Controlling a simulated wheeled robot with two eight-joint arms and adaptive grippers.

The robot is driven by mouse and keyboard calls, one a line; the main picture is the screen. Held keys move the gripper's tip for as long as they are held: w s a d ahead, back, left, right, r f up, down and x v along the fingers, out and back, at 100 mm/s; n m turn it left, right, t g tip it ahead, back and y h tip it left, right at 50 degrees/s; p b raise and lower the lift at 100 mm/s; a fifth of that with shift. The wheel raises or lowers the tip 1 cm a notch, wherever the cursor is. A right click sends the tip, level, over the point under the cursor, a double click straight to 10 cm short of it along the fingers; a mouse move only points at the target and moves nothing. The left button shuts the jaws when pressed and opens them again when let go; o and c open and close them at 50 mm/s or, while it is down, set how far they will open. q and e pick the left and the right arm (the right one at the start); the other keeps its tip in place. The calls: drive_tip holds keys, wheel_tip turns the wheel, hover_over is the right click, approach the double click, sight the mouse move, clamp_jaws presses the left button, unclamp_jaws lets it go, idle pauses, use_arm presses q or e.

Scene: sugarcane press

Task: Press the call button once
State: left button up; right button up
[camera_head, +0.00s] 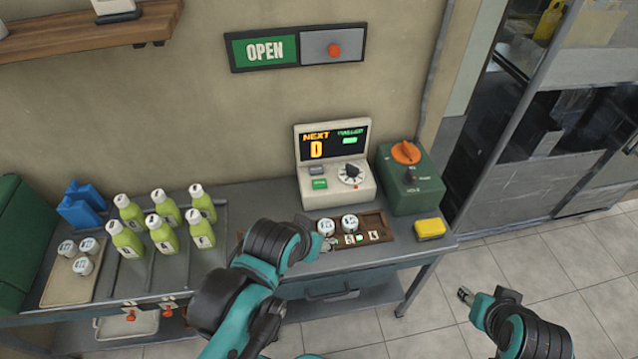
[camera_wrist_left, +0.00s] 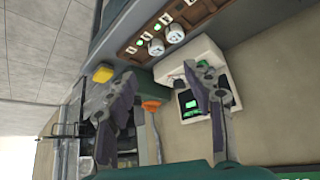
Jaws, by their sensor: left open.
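A cream console (camera_head: 333,187) stands on the counter against the wall. Its screen (camera_head: 333,144) reads NEXT 0, with a green-lit field beside it. Below are a grey button (camera_head: 316,170), a green labelled button (camera_head: 320,184) and a dial (camera_head: 350,174); the small labels are unreadable. My left gripper (camera_head: 328,243) is at the wooden tray's left end, in front of the console, mostly hidden by its own wrist. In the left wrist view my left gripper (camera_wrist_left: 160,74) is open and empty; one finger covers part of the console (camera_wrist_left: 208,53). My right gripper (camera_head: 466,296) is right of the counter, its fingers unclear.
A wooden tray (camera_head: 376,220) with two white-capped jars lies before the console. A green box (camera_head: 409,178) with an orange knob and a yellow block (camera_head: 430,228) sit right. Several green bottles (camera_head: 161,233) stand left. An OPEN sign (camera_head: 265,50) hangs above.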

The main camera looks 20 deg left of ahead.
use_arm(q)
clamp_jaws()
idle(1.1)
